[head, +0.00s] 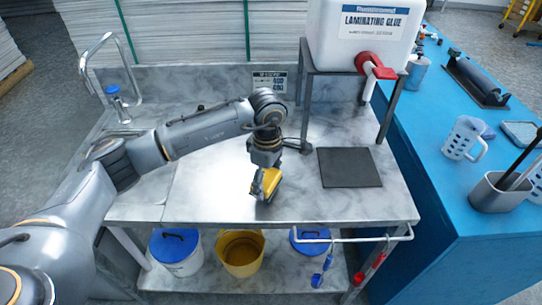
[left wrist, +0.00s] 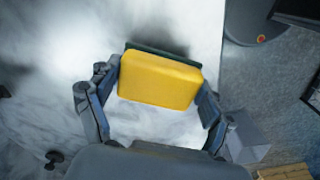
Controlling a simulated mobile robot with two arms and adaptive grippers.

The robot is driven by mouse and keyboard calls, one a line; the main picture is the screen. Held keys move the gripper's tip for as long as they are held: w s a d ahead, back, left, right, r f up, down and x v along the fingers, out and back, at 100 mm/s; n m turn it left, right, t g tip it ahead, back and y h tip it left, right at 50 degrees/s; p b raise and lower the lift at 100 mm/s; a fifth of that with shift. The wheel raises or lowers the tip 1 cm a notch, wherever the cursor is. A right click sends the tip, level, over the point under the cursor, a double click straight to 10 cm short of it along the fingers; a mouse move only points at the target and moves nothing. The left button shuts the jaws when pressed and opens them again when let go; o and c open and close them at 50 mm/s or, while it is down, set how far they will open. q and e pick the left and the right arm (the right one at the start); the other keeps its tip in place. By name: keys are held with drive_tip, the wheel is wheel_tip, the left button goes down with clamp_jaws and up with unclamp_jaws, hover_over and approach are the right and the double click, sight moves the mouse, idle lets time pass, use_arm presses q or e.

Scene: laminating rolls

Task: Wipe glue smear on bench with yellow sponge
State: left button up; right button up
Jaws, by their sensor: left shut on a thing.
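The yellow sponge (head: 270,180) is held in my left gripper (head: 264,190), near the front middle of the marbled grey bench (head: 215,195). In the left wrist view the sponge (left wrist: 160,80) sits between the two fingers of the left gripper (left wrist: 157,95), with a dark green layer along its far side. The gripper is shut on it. I cannot tell whether the sponge touches the bench top. No glue smear can be made out against the mottled surface. My right gripper is not in view.
A dark square mat (head: 350,167) lies to the right. Behind it a white laminating glue container (head: 365,35) with a red tap stands on a metal stand (head: 307,95). A sink tap (head: 90,60) is at left. Buckets, one yellow (head: 240,255), stand on the lower shelf.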

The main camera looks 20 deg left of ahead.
use_arm(q)
wheel_tip(320, 180, up, 2)
drive_tip(key=shift+s+a+p, duration=0.1)
drive_tip(key=shift+a+p, duration=0.05)
drive_tip(key=shift+p, duration=0.15)
wheel_tip(320, 180, up, 2)
drive_tip(key=shift+r+p, duration=0.1)
drive_tip(key=shift+p, duration=0.4)
drive_tip(key=shift+r, duration=0.5)
